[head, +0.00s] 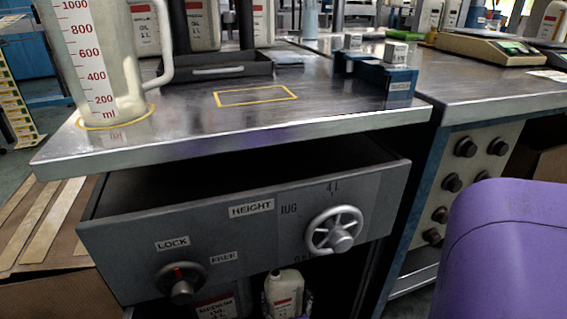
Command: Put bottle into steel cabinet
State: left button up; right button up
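The steel cabinet's grey drawer (130,238) is pulled out below the metal table top, and its visible inside looks dark and empty. Its front carries a lock knob (181,284) and a silver handwheel (334,232). Below the drawer, a white bottle (284,292) with a red label stands in the open lower space. Part of another labelled container (216,306) shows to its left, cut off by the lower edge. More oil bottles (201,25) stand at the back of the table. I cannot tell which bottle the task means. Neither gripper is in view.
A large measuring jug (108,65) stands at the table's left corner. Behind are a black tray (215,70) and a blue-grey block holder (376,78). A yellow-outlined square (255,96) marks clear table space. Scales (485,47) stand on the right-hand table.

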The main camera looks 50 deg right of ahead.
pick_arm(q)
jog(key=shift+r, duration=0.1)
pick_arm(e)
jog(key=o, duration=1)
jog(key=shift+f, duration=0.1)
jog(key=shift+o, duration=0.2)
pick_arm(q)
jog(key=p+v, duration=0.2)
jog(key=p, duration=0.1)
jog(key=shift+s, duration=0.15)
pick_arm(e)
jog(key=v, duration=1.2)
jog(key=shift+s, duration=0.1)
